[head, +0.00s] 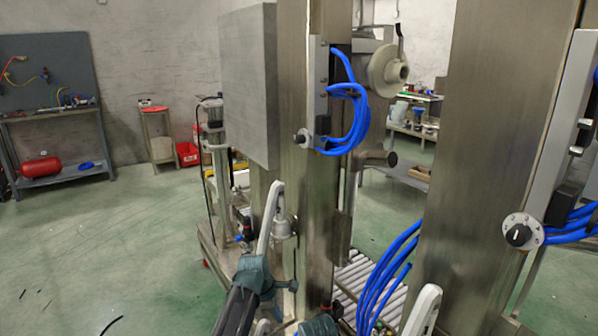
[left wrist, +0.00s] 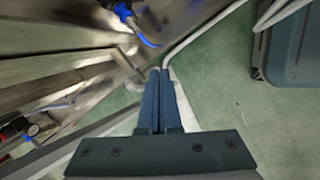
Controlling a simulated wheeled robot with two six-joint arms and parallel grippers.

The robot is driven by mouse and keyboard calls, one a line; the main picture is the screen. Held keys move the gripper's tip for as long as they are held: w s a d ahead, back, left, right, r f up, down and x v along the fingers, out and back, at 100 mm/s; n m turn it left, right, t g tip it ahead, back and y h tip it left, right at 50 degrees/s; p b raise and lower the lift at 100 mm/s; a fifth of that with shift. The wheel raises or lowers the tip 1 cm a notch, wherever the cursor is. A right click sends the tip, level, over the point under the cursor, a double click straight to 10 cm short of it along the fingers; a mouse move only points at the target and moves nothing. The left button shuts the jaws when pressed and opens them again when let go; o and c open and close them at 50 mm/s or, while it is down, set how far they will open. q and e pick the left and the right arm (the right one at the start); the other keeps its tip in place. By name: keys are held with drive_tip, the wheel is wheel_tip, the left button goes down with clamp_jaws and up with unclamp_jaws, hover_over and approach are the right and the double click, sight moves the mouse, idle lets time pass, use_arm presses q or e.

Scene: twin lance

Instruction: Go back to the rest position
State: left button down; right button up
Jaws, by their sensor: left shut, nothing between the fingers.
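My left gripper (left wrist: 160,72) shows in the left wrist view with its two dark fingers together and nothing between them. A pale, thin strip runs close beside the fingers on the right; I cannot tell whether it touches them. In the head view my left arm comes up from the bottom, with dark teal parts below a white lever-like piece (head: 270,215) at the near steel column (head: 293,215). The fingertips are hard to make out there. I cannot make out my right gripper in either view.
A second steel column (head: 485,150) stands at the right, with blue hoses (head: 385,285) between the columns. A roller conveyor (head: 360,285) runs low behind. A grey panel (head: 248,85) is at the near column's left. Green floor (head: 110,235) at the left is open.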

use_arm(q)
drive_tip(key=s+a+m+g+y, duration=0.1)
drive_tip(key=s+a+m, duration=0.4)
drive_tip(key=s+m, duration=0.4)
drive_tip(key=s+a+m+y, duration=0.2)
drive_tip(key=s+a+m, duration=0.4)
drive_tip(key=s+m, duration=0.25)
drive_tip(key=s+d+r+m+p, duration=0.2)
drive_tip(key=d+r+p, duration=0.3)
drive_tip(key=r+p, duration=0.4)
drive_tip(key=s+d+r+m+g+p, duration=0.1)
drive_tip(key=s+d+r+p, duration=0.3)
drive_tip(key=r+p, duration=0.5)
drive_tip(key=shift+d+r+m+y+p, duration=0.4)
drive_tip(key=shift+d+m+p, duration=0.35)
drive_tip(key=shift+d, duration=0.35)
use_arm(e)
wheel_tip(320, 180, up, 20)
drive_tip(key=shift+f, duration=0.25)
use_arm(q)
drive_tip(key=shift+s, duration=0.1)
